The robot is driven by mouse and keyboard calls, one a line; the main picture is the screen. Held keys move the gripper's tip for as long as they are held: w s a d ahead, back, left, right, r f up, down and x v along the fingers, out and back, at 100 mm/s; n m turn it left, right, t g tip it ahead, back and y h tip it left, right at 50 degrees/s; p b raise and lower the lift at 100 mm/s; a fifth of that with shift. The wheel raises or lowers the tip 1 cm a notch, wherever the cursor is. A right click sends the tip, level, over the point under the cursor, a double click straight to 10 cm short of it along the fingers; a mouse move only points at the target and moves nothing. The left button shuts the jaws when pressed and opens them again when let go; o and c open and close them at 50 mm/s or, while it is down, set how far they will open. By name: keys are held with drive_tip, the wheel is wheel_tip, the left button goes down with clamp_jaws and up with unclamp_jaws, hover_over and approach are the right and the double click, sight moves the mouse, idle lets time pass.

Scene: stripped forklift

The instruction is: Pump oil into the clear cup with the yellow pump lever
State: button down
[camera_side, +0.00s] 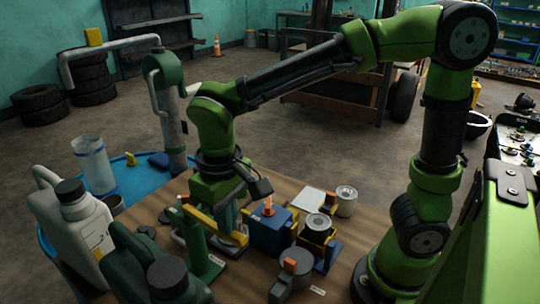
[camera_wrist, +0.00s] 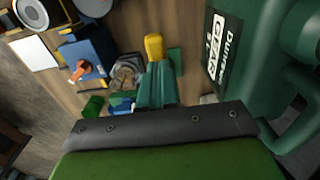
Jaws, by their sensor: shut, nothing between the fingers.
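The pump has a green head (camera_side: 165,70) on a grey post, at the left of the side view. Its grey spout pipe reaches left and bends down. A yellow block (camera_side: 94,37) shows above the pipe; I cannot tell how it joins the pump. The clear cup (camera_side: 92,165) stands upright on a blue drum top (camera_side: 128,178), below the spout end. I cannot make out oil in it. My gripper (camera_side: 232,236) is shut and empty, pointing down low over the wooden table, well right of the pump and cup.
White (camera_side: 75,222) and dark green (camera_side: 140,265) jugs stand at left.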

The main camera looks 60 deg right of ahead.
drive_tip(key=shift+f, duration=1.05)
drive_tip(key=shift+r, duration=3.95)
drive_tip(key=shift+f, duration=4)
drive_tip(key=shift+r, duration=4)
drive_tip(key=shift+f, duration=0.15)
drive_tip(key=shift+r, duration=0.2)
